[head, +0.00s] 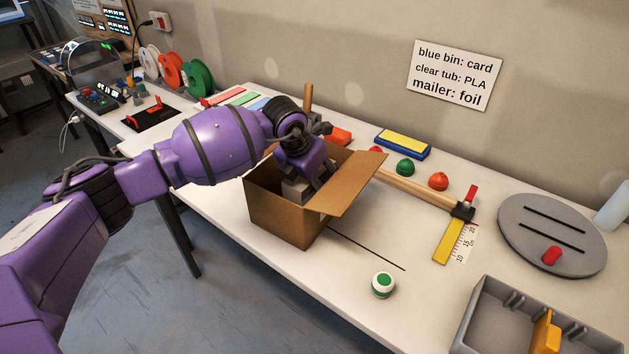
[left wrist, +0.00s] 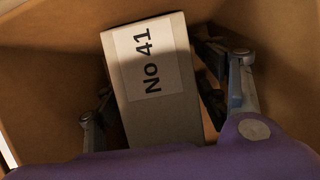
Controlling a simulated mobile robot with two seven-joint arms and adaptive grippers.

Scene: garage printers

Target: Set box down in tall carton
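The tall carton (head: 275,215) is brown cardboard and stands open on the white workbench, with a flap spread out to the right. My left gripper (head: 300,182) points down inside its mouth. The box (head: 296,192) is grey and sits between the gripper's fingers, partly inside the carton. In the left wrist view, the box (left wrist: 168,112) has a white label reading "No 41". My right gripper is not in view.
On the workbench (head: 365,290), a green-and-white round item (head: 383,284) stands in front of the carton. A caliper-like tool (head: 455,228), a grey disc (head: 552,235) and a grey tray (head: 490,310) lie to the right. Colored spools (head: 198,77) stand at the back left.

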